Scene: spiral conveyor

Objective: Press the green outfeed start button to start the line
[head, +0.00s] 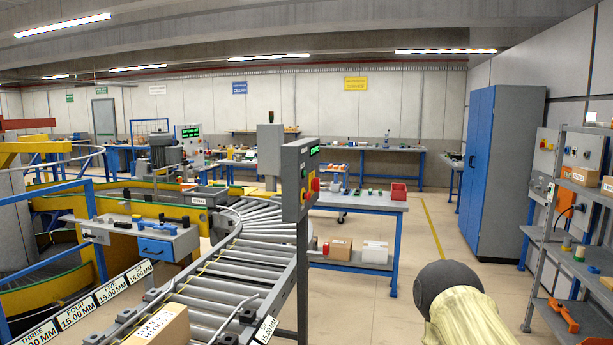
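A grey control box (295,182) stands on a post at the right side of the roller conveyor, near the middle of the view. A dark rounded joint and pale link of my arm show at the bottom right, apart from the box. My gripper is not in view.
The roller conveyor (225,275) carries a cardboard box (160,327) at the bottom. A blue-legged bench (365,202) stands behind the control box. A blue cabinet (480,150) and a loaded shelf rack (540,235) stand at right. The floor (365,300) between them is clear.

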